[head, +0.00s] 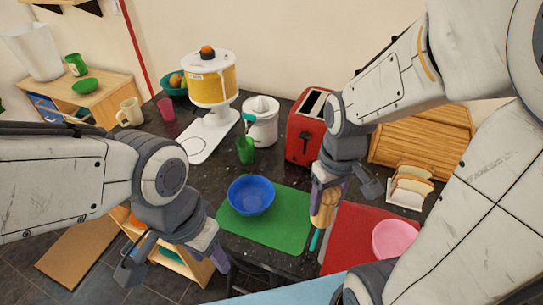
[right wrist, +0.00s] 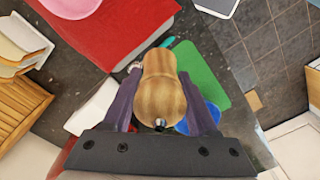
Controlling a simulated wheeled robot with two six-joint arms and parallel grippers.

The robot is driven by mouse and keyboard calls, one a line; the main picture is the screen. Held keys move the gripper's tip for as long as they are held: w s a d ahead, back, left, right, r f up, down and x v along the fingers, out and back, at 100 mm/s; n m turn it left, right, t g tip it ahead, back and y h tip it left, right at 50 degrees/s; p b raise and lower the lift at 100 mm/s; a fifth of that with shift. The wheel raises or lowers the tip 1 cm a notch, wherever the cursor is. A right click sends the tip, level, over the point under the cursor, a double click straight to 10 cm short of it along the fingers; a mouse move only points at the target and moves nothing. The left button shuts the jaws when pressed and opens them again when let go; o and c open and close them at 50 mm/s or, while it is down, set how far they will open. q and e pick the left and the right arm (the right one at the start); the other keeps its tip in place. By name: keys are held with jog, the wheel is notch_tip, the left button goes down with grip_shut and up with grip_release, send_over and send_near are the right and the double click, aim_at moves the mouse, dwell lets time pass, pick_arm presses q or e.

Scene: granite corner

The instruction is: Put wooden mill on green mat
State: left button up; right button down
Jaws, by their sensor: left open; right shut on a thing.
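The wooden mill (right wrist: 160,88) is between the purple fingers of my right gripper (right wrist: 163,105), which is shut on it. In the head view the mill (head: 323,207) hangs upright from my right gripper, above the strip between the green mat and the red mat. The green mat (head: 282,232) lies on the dark counter with a blue bowl (head: 251,195) on it. In the right wrist view the green mat (right wrist: 200,75) is partly hidden by the mill and a finger. My left gripper (head: 172,267) is open and empty, left of the green mat near the counter's front edge.
A red mat (head: 347,232) with a pink bowl (head: 394,239) lies to the right. A teal utensil (head: 314,240) lies between the mats. The green mat's right part is bare.

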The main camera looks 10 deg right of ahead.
jog(key=shift+w+a+f+p, duration=0.15)
jog(key=shift+w+p, duration=0.45)
jog(key=shift+p, duration=1.25)
jog(key=shift+w+f+p, duration=0.1)
jog(key=shift+w+p, duration=0.45)
jog(key=shift+p, duration=1.25)
jog(key=w+f+p, duration=0.1)
jog(key=w+f, duration=0.1)
jog(key=f, duration=0.1)
jog(key=w+a+f+p, duration=0.1)
jog(key=w+f, duration=0.1)
jog(key=f, duration=0.1)
jog(key=w+f+p, duration=0.1)
jog(key=w+f, duration=0.2)
jog(key=shift+a, duration=0.25)
jog(key=shift+f, duration=0.2)
jog(key=shift+f, duration=0.15)
jog(key=shift+c, duration=0.9)
grip_release()
